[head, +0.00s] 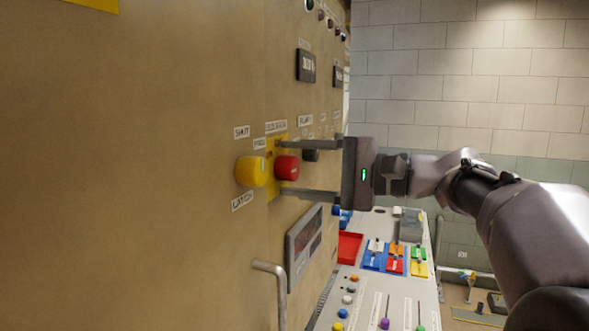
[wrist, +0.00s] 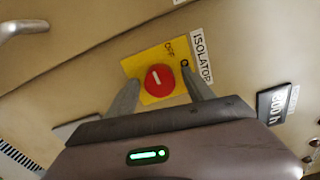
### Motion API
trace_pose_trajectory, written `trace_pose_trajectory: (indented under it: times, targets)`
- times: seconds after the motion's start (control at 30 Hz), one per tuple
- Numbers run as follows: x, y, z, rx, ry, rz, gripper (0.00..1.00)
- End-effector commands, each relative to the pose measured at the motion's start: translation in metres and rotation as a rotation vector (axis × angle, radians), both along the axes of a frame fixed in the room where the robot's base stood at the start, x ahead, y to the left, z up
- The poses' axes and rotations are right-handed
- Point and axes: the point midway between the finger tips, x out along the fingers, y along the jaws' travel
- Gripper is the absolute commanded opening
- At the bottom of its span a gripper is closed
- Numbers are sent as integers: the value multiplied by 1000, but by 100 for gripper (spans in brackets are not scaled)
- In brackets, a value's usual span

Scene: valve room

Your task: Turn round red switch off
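The round red switch (head: 287,168) sits on a yellow plate (head: 271,184) on the tan panel, next to a yellow knob. In the wrist view the red switch (wrist: 158,80) shows a white bar, and the plate carries the word OFF near its upper right corner beside an ISOLATOR label (wrist: 202,58). My gripper (head: 283,168) is open, with one finger above and one below the switch in the head view. In the wrist view its fingertips (wrist: 156,81) lie on either side of the switch, with gaps showing. I cannot tell whether either finger touches the panel.
A yellow knob (head: 250,171) stands left of the switch, and a dark knob (head: 311,155) is to the right. A metal handle (head: 270,268) and a grey display box (head: 304,244) are below. A console (head: 372,291) with coloured switches stands lower right.

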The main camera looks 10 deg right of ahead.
Motion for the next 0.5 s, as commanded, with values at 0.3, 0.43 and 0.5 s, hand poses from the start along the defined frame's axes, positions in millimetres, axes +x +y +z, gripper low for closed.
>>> trace_pose_trajectory:
  times: [0.3, 0.43, 0.5]
  targets:
    - [-1, -2, 0, 0, 1, -1, 61]
    - [-10, -16, 1, 1, 0, -4, 61]
    - [-20, -30, 2, 1, 1, -6, 61]
